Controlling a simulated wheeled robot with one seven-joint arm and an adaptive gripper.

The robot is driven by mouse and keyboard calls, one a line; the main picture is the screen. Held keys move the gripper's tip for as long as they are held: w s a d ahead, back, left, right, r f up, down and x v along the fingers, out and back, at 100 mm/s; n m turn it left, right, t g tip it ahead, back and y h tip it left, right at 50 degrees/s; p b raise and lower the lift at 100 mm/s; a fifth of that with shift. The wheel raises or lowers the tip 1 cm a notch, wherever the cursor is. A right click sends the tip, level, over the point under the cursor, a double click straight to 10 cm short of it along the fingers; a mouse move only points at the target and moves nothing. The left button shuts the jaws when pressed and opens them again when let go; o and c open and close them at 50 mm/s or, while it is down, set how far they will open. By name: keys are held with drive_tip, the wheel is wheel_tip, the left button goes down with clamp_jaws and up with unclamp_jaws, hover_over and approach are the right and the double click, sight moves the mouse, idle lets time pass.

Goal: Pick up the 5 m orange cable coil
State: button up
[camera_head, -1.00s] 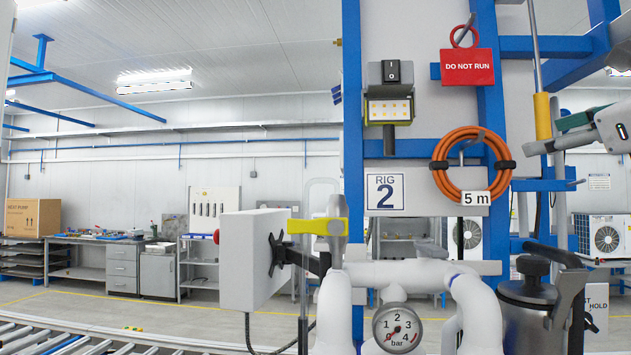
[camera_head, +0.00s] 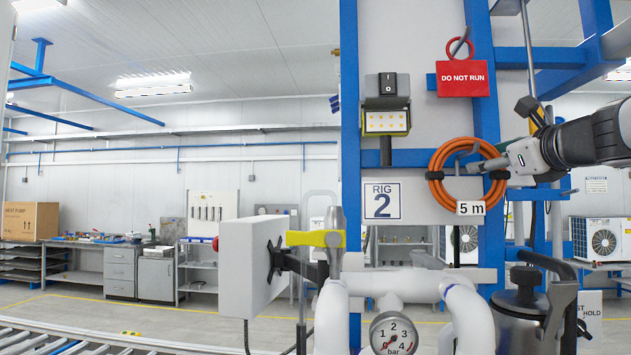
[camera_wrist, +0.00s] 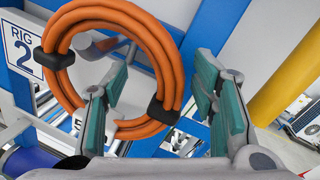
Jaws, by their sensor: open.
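The orange cable coil (camera_head: 436,181) hangs on a hook on the blue rig frame, with black ties at its sides and a white "5 m" tag (camera_head: 470,208) at its lower right. My gripper (camera_head: 484,168) is at the right side of the coil, jaws open. In the wrist view the coil (camera_wrist: 163,45) fills the upper left. The open fingers (camera_wrist: 160,95) stand either side of the coil's right part and its black tie (camera_wrist: 162,111). I cannot tell whether either finger touches the cable. The tag is mostly hidden there by the left finger.
A red "DO NOT RUN" tag (camera_head: 462,78) hangs above the coil. A switch and lamp box (camera_head: 386,105) is at upper left, over the "RIG 2" sign (camera_head: 382,201). White pipes with a gauge (camera_head: 394,334) stand below. A yellow post (camera_wrist: 287,85) is at right in the wrist view.

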drive_tip(key=shift+w, duration=0.4)
drive_tip(key=shift+c, duration=0.3)
clamp_jaws()
drive_tip(key=shift+a+r, duration=0.1)
drive_tip(key=shift+a, duration=0.05)
